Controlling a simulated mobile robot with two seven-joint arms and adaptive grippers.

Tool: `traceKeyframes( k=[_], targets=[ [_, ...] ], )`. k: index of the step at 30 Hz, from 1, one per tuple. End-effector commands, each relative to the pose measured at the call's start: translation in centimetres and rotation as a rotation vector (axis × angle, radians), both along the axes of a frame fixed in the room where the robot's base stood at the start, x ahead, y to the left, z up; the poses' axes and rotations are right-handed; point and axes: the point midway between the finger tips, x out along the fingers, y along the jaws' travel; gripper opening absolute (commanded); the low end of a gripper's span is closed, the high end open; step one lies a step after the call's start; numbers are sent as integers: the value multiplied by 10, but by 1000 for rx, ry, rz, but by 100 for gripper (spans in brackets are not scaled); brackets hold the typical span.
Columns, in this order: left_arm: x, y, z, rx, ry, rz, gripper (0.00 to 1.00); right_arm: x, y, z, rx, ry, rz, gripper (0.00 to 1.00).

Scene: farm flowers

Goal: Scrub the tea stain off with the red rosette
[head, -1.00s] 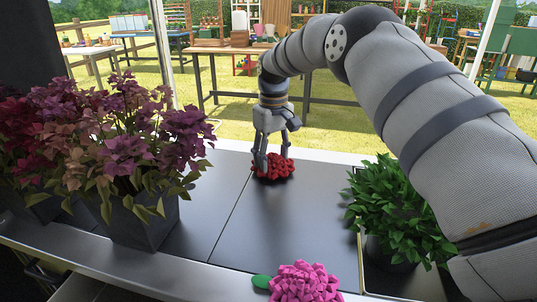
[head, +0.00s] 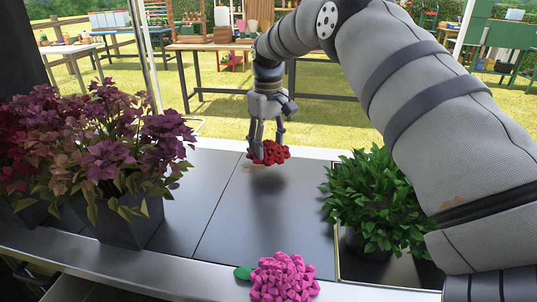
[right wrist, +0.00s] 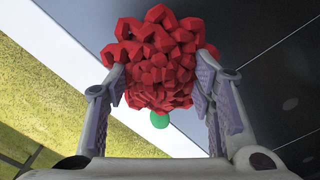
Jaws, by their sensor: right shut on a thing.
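The red rosette (head: 270,153), a cluster of blocky red petals, is held above the dark counter (head: 225,215) near its far edge. Its shadow lies on the counter below, apart from it. My right gripper (head: 267,147) points down and is shut on the rosette. In the right wrist view the rosette (right wrist: 155,55) sits between both fingers, with a small green leaf below it. A faint small mark (head: 248,167) shows on the counter just left of the rosette; I cannot tell whether it is the tea stain. My left gripper is not in view.
A pink rosette (head: 284,278) with a green leaf lies at the counter's front. A planter of purple flowers (head: 125,150) stands left, a leafy green plant (head: 380,200) right, under my right arm. The counter between them is clear. Tables stand on the grass beyond.

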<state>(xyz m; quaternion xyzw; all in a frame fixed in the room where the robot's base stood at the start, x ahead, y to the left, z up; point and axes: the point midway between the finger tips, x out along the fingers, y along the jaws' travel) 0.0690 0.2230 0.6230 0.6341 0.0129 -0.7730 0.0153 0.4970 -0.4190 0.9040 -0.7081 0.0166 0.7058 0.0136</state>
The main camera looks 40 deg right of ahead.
Motion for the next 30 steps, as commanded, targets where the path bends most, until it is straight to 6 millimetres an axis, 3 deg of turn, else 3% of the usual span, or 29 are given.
traceKeyframes(
  k=[4,15,24,30],
  targets=[
    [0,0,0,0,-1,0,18,0,0,16,-1,-2,0,27],
    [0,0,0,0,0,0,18,0,0,20,0,1,0,27],
    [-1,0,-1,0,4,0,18,0,0,47,0,0,0,27],
    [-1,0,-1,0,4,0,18,0,0,49,0,1,0,27]
  ],
)
